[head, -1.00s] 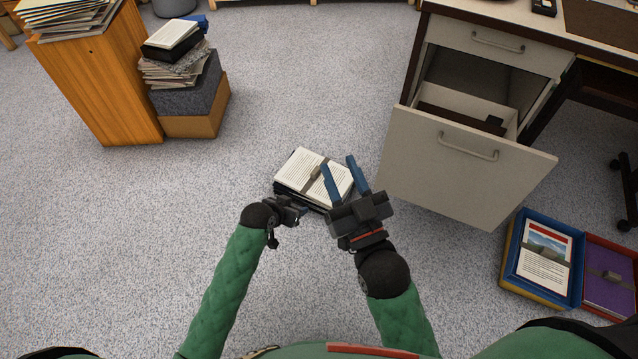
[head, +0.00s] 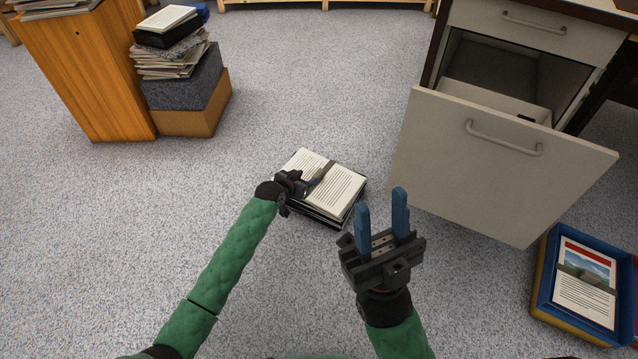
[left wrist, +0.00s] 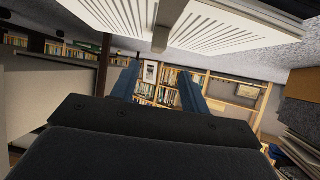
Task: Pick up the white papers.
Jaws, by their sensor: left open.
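The white papers (head: 340,190) lie as two printed white pages side by side on a dark stack on the carpet, with a dark strap across their middle. They also show at the top of the left wrist view (left wrist: 215,30). My left gripper (head: 312,184) is at the left side of the papers and overlaps them in the head view. Its two blue fingers (left wrist: 160,70) are apart with nothing between them; I cannot tell whether they touch the stack. My right gripper (head: 381,200) is open and empty, to the right of and nearer than the papers.
An open drawer (head: 500,170) juts out at the right. A blue tray (head: 545,290) holding a strapped printed sheet (head: 585,283) lies on the floor below it. A wooden cabinet (head: 100,80) and a pile of books (head: 175,60) stand at the left. Carpet around the papers is clear.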

